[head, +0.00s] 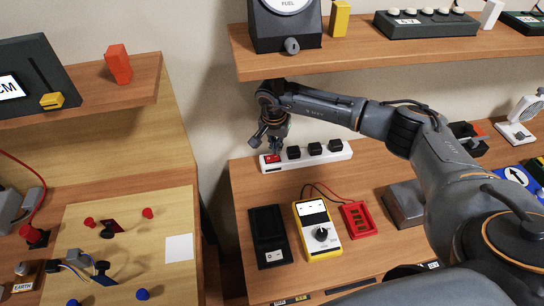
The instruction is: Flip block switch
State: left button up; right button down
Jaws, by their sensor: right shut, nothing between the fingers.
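A white block (330,157) like a power strip lies on the wooden desk against the wall, with several black plugs along it. A red switch (271,158) sits at its left end. My right gripper (275,152) points down right at the red switch, its fingers shut and empty. The fingertips partly cover the switch, so I cannot tell its position or whether they touch it. My right arm reaches in from the right, over the desk. My left gripper is not in view.
A yellow multimeter (319,234), a black tray (268,238) and a red box (359,219) lie in front of the block. A wooden shelf (360,57) hangs above my gripper. A board with wires and coloured knobs (140,205) is at left.

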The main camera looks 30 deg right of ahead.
aim_at(276, 157)
jog(key=shift+f+b, duration=0.85)
jog(key=shift+f, duration=0.1)
dwell(0.9)
jog(key=shift+r, duration=0.1)
jog(key=shift+r+p, duration=1.95)
jog(key=shift+r, duration=1.5)
jog(key=shift+s+f, duration=0.1)
